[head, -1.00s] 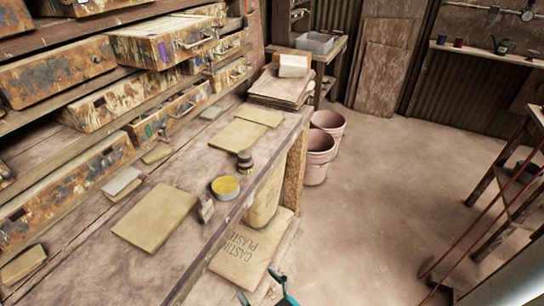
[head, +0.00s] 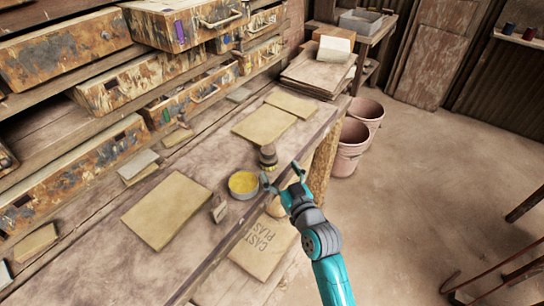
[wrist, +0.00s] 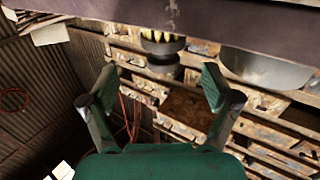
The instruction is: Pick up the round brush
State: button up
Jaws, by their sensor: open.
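The round brush (head: 268,157) stands upright on the workbench near its front edge, dark on top with yellowish bristles below. In the wrist view, which looks upside down, the brush (wrist: 163,50) shows its yellow bristles against the bench and its dark knob toward me. My gripper (head: 281,174) is open and empty at the bench's front edge, just in front of the brush and apart from it. In the wrist view the brush lies ahead, beyond the gap between my fingers (wrist: 158,82).
A round dish with yellow contents (head: 243,184) stands close beside the brush. A small block (head: 219,211) and flat tan sheets (head: 167,209) lie on the workbench (head: 110,258). Rusty drawers (head: 75,45) line the back. Pink buckets (head: 350,150) stand on the floor.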

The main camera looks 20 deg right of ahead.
aim_at(270, 159)
jog(key=shift+w+a, duration=0.15)
jog(key=shift+w, duration=1.05)
jog(key=shift+w+a, duration=0.2)
jog(key=shift+w, duration=1.05)
jog(key=shift+w+a, duration=0.15)
jog(key=shift+w, duration=1.05)
jog(key=shift+r, duration=0.1)
jog(key=c, duration=1.4)
notch_tip(270, 159, up, 10)
